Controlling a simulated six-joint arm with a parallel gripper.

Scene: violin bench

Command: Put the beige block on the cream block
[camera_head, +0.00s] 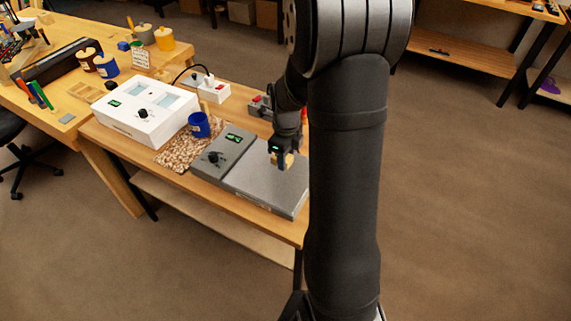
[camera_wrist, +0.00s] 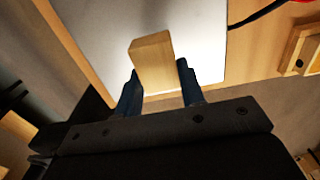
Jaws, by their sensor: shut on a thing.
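My gripper (camera_wrist: 158,72) is shut on a beige block (camera_wrist: 153,58) in the wrist view, with one dark finger on each side of it. The block's end sticks out past the fingertips, over a bright flat plate (camera_wrist: 200,35). In the head view my gripper (camera_head: 281,158) is above the right part of the grey flat plate (camera_head: 262,184), and a small bit of the block (camera_head: 289,160) shows at the fingers. I cannot tell whether the block touches the plate. I cannot make out a cream block in either view.
A grey control box (camera_head: 222,155) with a knob adjoins the plate. A blue cup (camera_head: 199,125) stands on a speckled mat (camera_head: 178,153) beside a white device (camera_head: 146,110). A wooden piece (camera_wrist: 300,48) lies right of the plate in the wrist view.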

